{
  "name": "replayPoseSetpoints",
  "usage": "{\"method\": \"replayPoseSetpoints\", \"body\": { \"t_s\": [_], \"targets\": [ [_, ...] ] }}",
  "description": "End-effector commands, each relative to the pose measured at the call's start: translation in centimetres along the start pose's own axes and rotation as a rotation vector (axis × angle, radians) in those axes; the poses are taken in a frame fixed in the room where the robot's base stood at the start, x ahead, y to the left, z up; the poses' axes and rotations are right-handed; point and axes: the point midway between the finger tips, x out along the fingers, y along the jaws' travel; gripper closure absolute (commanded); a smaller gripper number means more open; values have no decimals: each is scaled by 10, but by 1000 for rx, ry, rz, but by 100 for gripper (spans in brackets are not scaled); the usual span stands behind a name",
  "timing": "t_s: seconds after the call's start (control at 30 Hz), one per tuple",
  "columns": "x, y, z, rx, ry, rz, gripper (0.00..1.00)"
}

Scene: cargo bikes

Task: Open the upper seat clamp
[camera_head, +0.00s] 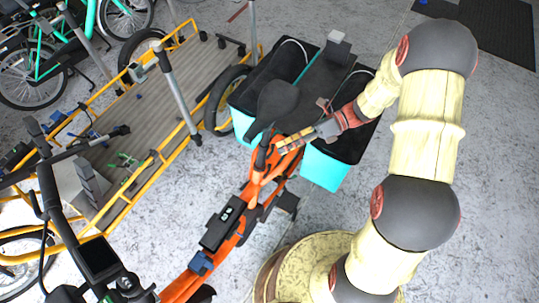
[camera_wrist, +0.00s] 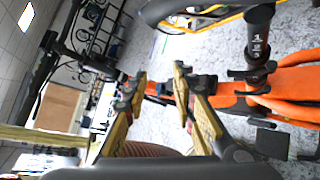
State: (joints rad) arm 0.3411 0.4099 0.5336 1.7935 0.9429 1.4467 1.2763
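The orange cargo bike's frame (camera_head: 262,180) carries a black saddle (camera_head: 277,101). In the wrist view the black seat post (camera_wrist: 259,30), marked with numbers, enters the orange frame (camera_wrist: 290,82) at the right. Two dark levers stick out to the left where post and frame meet. The upper one, the upper seat clamp (camera_wrist: 243,74), sits just above the lower one (camera_wrist: 243,93). My gripper (camera_head: 281,146) is just below the saddle, beside the post. In the wrist view its yellow-brown fingers (camera_wrist: 160,77) are apart and empty, left of the levers. The head view hides the clamp.
Turquoise-and-black cargo boxes (camera_head: 325,165) flank the bike's rear, close to my gripper. A yellow-framed cargo bike with a slatted deck (camera_head: 150,105) stands to the left. The bike's handlebar (camera_head: 97,250) is at lower left.

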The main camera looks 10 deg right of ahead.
Motion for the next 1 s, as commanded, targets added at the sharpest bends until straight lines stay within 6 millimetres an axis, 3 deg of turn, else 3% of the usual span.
{"method": "replayPoseSetpoints", "body": {
  "t_s": [0.1,0.3,0.5,0.73,1.0],
  "targets": [
    [8,-39,-14,261,-155,83,74],
    [17,-97,-41,653,-391,235,74],
    [23,-133,-66,895,-541,355,74],
    [29,-144,-71,974,-590,399,74],
    [61,-142,-47,973,-586,399,74]
  ]
}}
